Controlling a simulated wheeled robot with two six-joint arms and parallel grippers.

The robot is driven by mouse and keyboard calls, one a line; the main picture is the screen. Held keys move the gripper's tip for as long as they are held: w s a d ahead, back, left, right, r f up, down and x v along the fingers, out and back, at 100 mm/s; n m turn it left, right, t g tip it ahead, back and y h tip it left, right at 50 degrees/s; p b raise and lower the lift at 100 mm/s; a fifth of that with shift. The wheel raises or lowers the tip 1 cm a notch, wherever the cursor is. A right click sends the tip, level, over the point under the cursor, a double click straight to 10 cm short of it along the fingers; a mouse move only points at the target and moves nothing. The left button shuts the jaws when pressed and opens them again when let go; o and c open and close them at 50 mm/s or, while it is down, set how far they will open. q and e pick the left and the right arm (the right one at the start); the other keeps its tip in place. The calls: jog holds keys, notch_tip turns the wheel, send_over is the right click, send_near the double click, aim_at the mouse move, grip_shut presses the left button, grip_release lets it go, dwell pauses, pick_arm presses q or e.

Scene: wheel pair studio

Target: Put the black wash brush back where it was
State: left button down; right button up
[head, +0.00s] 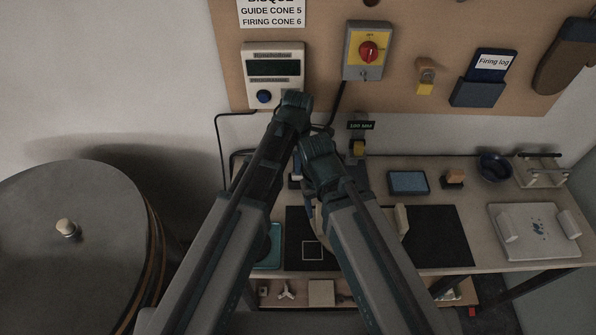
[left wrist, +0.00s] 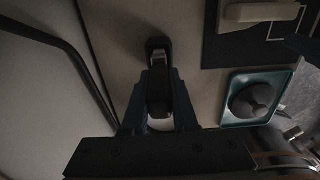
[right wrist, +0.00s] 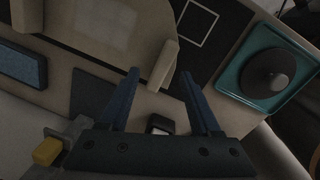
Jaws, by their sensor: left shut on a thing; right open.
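The black wash brush (left wrist: 158,46) shows in the left wrist view as a dark, narrow thing with a pale metal band. My left gripper (left wrist: 160,88) is shut on it, above the pale bench near a dark bent bar. In the head view my arms hide the brush and most of both grippers. My right gripper (right wrist: 158,80) is open in the right wrist view, with nothing clearly between its fingertips. A small dark block with a pale edge (right wrist: 160,125) shows between its finger bases; I cannot tell what it is.
A black mat (head: 437,235) with a white square outline lies on the bench. A teal tray (left wrist: 229,119) holds a dark rounded thing. A blue block (head: 408,182) and blue bowl (head: 496,167) stand right. A control box (head: 273,90) hangs above; a large wheel (head: 110,215) stands left.

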pick_arm(q)
jog(key=shift+f+b, duration=0.75)
jog(key=shift+f, duration=0.55)
pick_arm(e)
jog(key=shift+f, duration=1.25)
pick_arm(q)
jog(key=shift+f, duration=0.2)
pick_arm(e)
jog(key=shift+f, duration=0.25)
pick_arm(q)
jog(key=c, duration=0.7)
grip_release()
jog(key=shift+r, duration=0.1)
pick_arm(e)
jog(key=shift+r, duration=0.1)
pick_arm(q)
jog(key=shift+r, duration=0.1)
pick_arm(e)
jog(key=shift+r, duration=0.1)
pick_arm(q)
notch_tip(320, 180, up, 12)
jog(key=p, duration=1.2)
jog(key=shift+r, duration=0.1)
pick_arm(e)
notch_tip(320, 180, up, 12)
